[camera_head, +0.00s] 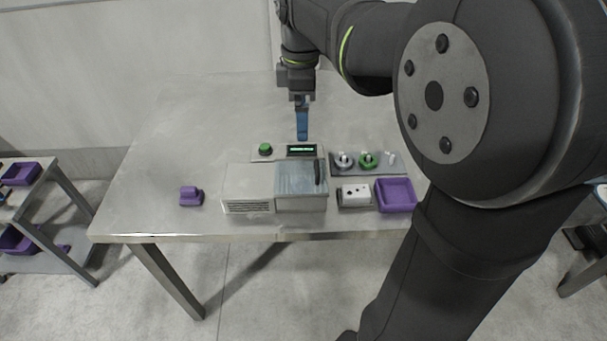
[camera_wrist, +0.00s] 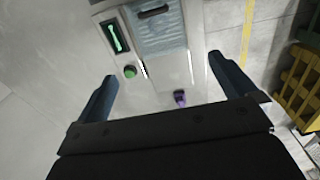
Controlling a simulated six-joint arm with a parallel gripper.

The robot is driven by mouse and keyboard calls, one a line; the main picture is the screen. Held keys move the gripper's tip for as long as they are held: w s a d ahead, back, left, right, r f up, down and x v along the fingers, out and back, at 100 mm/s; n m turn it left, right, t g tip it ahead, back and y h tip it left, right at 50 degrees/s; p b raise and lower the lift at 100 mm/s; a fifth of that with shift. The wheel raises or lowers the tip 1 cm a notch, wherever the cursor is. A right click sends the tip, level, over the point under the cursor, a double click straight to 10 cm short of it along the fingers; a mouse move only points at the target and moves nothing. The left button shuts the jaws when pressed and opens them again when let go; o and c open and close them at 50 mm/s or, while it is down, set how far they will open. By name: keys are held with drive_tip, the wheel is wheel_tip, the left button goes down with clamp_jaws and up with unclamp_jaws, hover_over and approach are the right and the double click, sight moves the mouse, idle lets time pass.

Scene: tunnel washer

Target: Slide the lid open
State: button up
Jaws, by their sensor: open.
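The tunnel washer (camera_head: 248,188) is a pale box on the steel table. Its translucent bluish lid (camera_head: 294,178) covers the right part, with a dark upright handle (camera_head: 318,173) near the lid's right edge. In the wrist view the lid (camera_wrist: 160,35) and its dark handle (camera_wrist: 153,12) show at the top. My gripper (camera_head: 302,137) hangs above and behind the washer, apart from the lid. In the wrist view its two blue fingers stand wide apart with nothing between them in their grip.
A green button (camera_head: 265,149) and a lit display (camera_head: 302,150) sit behind the lid. A purple block (camera_head: 190,196) lies left. A tray with knobs (camera_head: 368,169), a white box (camera_head: 354,196) and a purple bin (camera_head: 396,196) stand right. The table's left and back are clear.

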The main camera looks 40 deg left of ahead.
idle(0.3)
drive_tip(key=shift+w+d+m, duration=0.1)
drive_tip(key=shift+m, duration=0.2)
drive_tip(key=c, duration=0.6)
drive_tip(key=shift+w+d+r+m, duration=0.1)
drive_tip(key=shift+w+d+m, duration=0.1)
drive_tip(key=shift+m, duration=0.3)
drive_tip(key=c, duration=0.4)
drive_tip(key=w+d+m, duration=0.1)
drive_tip(key=m, duration=0.3)
drive_tip(key=w+d+r+m+g, duration=0.1)
drive_tip(key=m, duration=0.3)
drive_tip(key=w+d+r+m+y, duration=0.1)
drive_tip(key=w+m, duration=0.1)
drive_tip(key=m, duration=0.3)
drive_tip(key=shift+d, duration=0.4)
drive_tip(key=c, duration=0.5)
drive_tip(key=m, duration=0.3)
approach(318, 166)
drive_tip(key=shift+g+y, duration=0.3)
drive_tip(key=f, duration=0.7)
drive_tip(key=shift+s+a+f, duration=0.25)
drive_tip(key=shift+s+f, duration=0.1)
drive_tip(key=shift+s, duration=0.05)
clamp_jaws()
